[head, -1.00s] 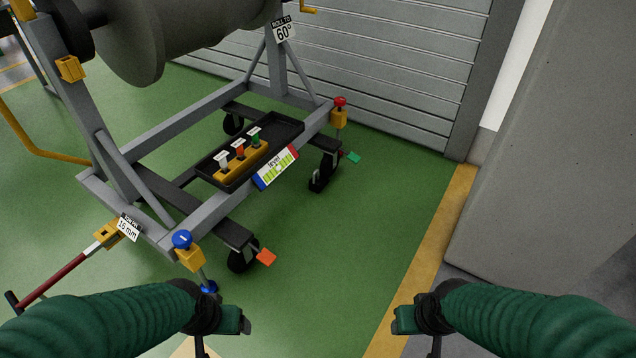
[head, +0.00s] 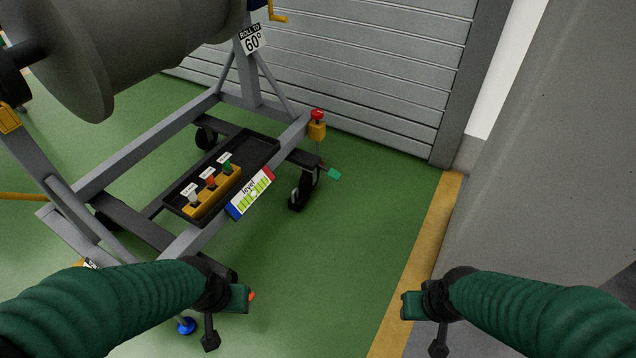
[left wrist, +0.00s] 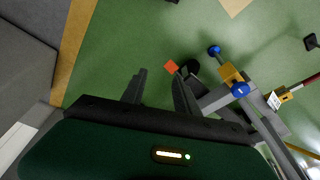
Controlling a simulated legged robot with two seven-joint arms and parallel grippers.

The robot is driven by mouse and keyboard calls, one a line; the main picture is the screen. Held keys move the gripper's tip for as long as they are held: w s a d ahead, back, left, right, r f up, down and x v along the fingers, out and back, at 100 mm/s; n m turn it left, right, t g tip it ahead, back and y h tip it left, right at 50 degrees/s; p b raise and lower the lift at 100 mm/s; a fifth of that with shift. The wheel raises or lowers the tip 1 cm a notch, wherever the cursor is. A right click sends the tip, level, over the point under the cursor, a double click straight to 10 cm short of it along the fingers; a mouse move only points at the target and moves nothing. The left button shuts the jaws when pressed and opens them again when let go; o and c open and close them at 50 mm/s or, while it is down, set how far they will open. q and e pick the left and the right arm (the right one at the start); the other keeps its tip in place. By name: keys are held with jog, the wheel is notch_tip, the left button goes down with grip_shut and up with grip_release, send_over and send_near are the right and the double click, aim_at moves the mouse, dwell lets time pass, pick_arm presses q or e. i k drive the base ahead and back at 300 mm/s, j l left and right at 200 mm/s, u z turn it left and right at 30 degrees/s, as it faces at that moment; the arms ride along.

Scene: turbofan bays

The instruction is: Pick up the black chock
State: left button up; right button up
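A low black block (head: 297,202), which looks like the chock, sits on the green floor against the far right caster wheel (head: 309,182) of the grey stand. It is small and dark, and its edges merge with the wheel. My left gripper (head: 246,298) is low in the head view, nearer than the block and left of it. In the left wrist view my left gripper (left wrist: 159,77) shows two separated fingers with nothing between them. My right gripper (head: 405,305) is at the lower right, away from the block; its finger gap is not clear.
Green floor is free right of the stand, up to the yellow line (head: 425,250) and grey wall.

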aim_at(297, 200)
jog(key=i+u, duration=0.1)
jog(key=i, duration=0.4)
jog(key=i+l+u, duration=0.1)
jog(key=i, duration=0.35)
jog(key=i+l+u, duration=0.1)
jog(key=i+l, duration=0.15)
jog(key=i, duration=0.2)
jog(key=i+l+u, duration=0.15)
jog(key=i+u, duration=0.25)
jog(key=i+l+u, duration=0.2)
jog(key=u, duration=0.15)
jog(key=i+l+u, duration=0.25)
jog(key=u, duration=0.15)
